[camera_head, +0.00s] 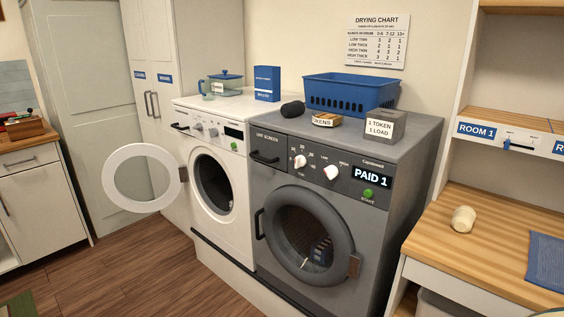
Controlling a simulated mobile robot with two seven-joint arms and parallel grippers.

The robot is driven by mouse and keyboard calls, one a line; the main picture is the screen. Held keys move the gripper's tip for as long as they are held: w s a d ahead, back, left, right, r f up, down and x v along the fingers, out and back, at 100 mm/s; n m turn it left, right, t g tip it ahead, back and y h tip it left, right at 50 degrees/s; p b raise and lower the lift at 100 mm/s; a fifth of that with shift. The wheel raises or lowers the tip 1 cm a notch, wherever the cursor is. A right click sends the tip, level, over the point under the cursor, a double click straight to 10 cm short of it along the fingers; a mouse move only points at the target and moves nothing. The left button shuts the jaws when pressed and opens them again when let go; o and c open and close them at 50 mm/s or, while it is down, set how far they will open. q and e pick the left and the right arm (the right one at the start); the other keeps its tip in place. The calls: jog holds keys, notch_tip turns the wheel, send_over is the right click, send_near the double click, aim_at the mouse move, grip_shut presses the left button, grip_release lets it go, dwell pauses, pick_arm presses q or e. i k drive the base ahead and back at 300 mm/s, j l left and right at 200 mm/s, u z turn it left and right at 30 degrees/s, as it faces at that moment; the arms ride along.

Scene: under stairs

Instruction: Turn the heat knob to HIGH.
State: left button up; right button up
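The heat knob (331,172) is the right one of two white knobs on the grey dryer's control panel (313,167). LOW is printed at its upper left and HIGH at its upper right. Its pointer is too small for me to tell which mark it faces. The left knob (299,161) has small number marks around it. The display (371,177) reads PAID 1, with a green start button (368,193) below. The dryer door (347,240) is shut, and something blue shows through its glass. Neither of my grippers is in view.
The white washer (215,165) stands left of the dryer, its round door (141,178) swung open. A blue basket (350,92), token tray (324,121), dark rolled item (292,109) and grey box (384,127) sit on the dryer. A wooden counter (482,235) is at right.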

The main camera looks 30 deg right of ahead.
aim_at(331, 172)
jog(key=z, duration=1.3)
